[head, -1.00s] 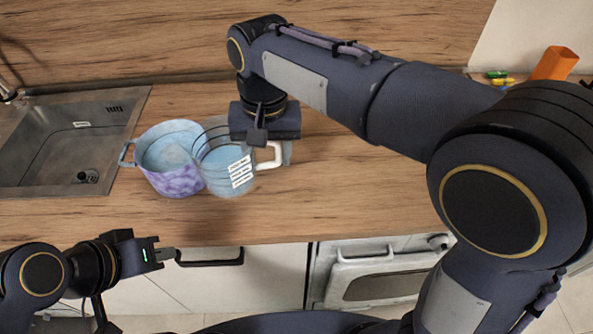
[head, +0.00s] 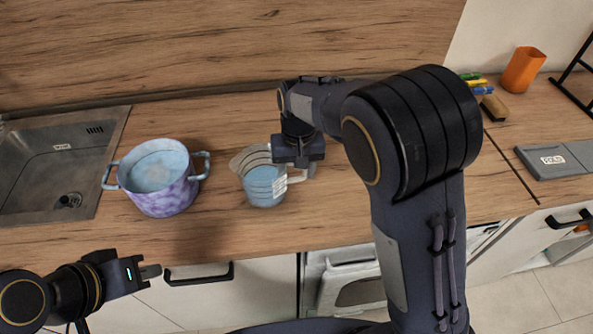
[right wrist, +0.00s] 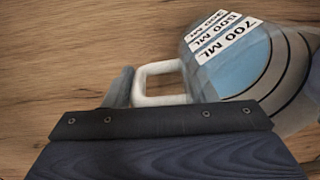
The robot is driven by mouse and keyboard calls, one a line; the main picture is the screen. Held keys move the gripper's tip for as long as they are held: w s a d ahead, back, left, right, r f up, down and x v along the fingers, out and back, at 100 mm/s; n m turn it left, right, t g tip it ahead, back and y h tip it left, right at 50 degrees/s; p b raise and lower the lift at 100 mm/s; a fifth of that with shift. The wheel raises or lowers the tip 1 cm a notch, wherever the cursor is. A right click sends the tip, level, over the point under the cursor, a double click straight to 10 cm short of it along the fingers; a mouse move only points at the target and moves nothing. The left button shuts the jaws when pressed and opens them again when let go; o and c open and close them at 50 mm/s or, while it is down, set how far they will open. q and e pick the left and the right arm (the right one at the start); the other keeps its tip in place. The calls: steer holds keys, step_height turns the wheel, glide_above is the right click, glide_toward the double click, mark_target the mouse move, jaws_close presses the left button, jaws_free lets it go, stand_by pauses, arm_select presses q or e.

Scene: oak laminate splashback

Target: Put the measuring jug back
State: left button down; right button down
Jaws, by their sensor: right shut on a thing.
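The measuring jug (head: 262,181) is clear with dark rings, white labels and blue in it. It looks about upright over the counter, to the right of the pot and apart from it. I cannot tell whether its base touches the counter. My right gripper (head: 297,172) is shut on the jug's white handle. The right wrist view shows the handle (right wrist: 160,70) at the jaws and the jug's labelled side (right wrist: 228,48); the jaws are partly hidden. My left gripper (head: 149,272) is low in front of the counter, away from the jug; its jaw gap is not clear.
A purple-and-blue two-handled pot (head: 166,196) with pale blue inside stands left of the jug, beside the sink (head: 55,165). The counter (head: 225,228) front is bare.

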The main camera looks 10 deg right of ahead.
steer(key=shift+f, duration=0.35)
steer(key=shift+f, duration=0.1)
steer(key=c, duration=0.6)
jaws_free()
